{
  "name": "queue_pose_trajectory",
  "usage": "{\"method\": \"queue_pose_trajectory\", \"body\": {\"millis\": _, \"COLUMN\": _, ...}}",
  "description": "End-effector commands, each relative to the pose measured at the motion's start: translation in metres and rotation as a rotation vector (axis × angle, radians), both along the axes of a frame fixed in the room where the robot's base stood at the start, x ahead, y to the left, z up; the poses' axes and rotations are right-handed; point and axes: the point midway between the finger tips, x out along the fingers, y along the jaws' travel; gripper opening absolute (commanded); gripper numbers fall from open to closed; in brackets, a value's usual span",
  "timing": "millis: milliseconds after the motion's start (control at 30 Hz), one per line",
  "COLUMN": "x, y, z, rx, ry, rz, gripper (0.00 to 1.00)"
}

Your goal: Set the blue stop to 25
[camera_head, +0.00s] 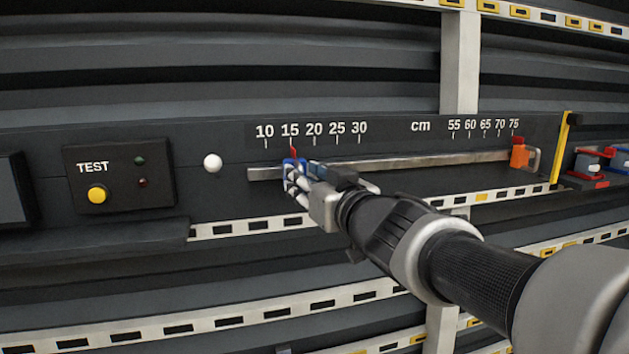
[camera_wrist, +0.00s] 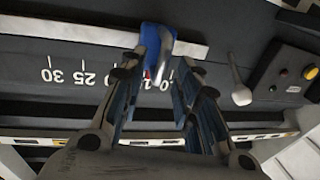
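The blue stop (camera_head: 288,165) sits on the metal rail (camera_head: 420,161) near its left end. Its red pointer (camera_head: 294,152) stands at about the 15 mark on the scale. My gripper (camera_head: 296,180) is at the stop, with its fingers partly covering it. In the wrist view the blue stop (camera_wrist: 152,36) lies just beyond and between the fingertips of my gripper (camera_wrist: 162,68). The fingers stand apart, with a gap beside the right finger; firm contact with the stop is not clear. The number 25 (camera_head: 337,128) is to the right of the pointer in the head view.
An orange stop (camera_head: 519,156) sits at the rail's right end near 75. Left of the rail are a white knob (camera_head: 212,163) and a TEST box (camera_head: 119,178) with a yellow button. The rail between the stops looks free, though my arm covers its lower side.

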Motion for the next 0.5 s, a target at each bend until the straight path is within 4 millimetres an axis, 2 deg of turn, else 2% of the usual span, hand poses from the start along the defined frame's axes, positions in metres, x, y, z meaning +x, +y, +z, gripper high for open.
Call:
{"method": "queue_pose_trajectory", "body": {"millis": 267, "x": 0.0016, "y": 0.0007, "z": 0.0001, "rx": 0.000, "ry": 0.000, "rz": 0.000, "gripper": 0.30}}
{"method": "queue_pose_trajectory", "body": {"millis": 500, "x": 0.0014, "y": 0.0006, "z": 0.0001, "rx": 0.000, "ry": 0.000, "rz": 0.000, "gripper": 0.14}}
